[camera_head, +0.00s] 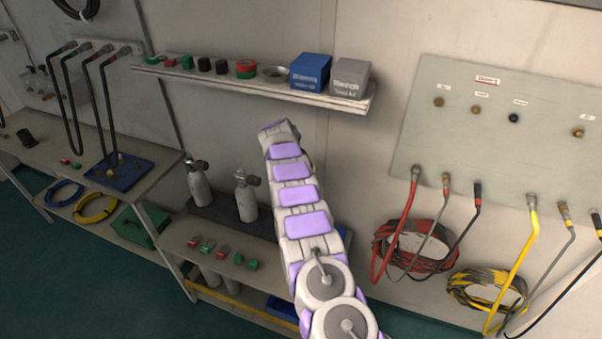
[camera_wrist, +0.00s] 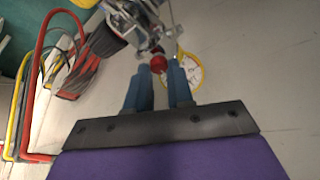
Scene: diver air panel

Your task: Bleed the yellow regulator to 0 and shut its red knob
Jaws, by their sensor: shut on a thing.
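In the wrist view my gripper (camera_wrist: 159,74) has its two blue fingers on either side of a small round red knob (camera_wrist: 158,63) and is shut on it. The knob sits on a silver metal regulator body (camera_wrist: 146,28). A yellow-rimmed gauge (camera_wrist: 199,74) is just right of the fingertips, partly covered by the right finger; its reading is too small to tell. In the head view my arm reaches toward the wall and the gripper and regulator are hidden.
A shelf (camera_head: 220,81) on the wall holds a blue box (camera_head: 310,71), a grey box (camera_head: 350,77) and small parts. A panel (camera_head: 440,125) with hoses is at right. Two cylinders (camera_head: 246,202) stand left of my arm. A black part (camera_wrist: 104,40) is left of the regulator.

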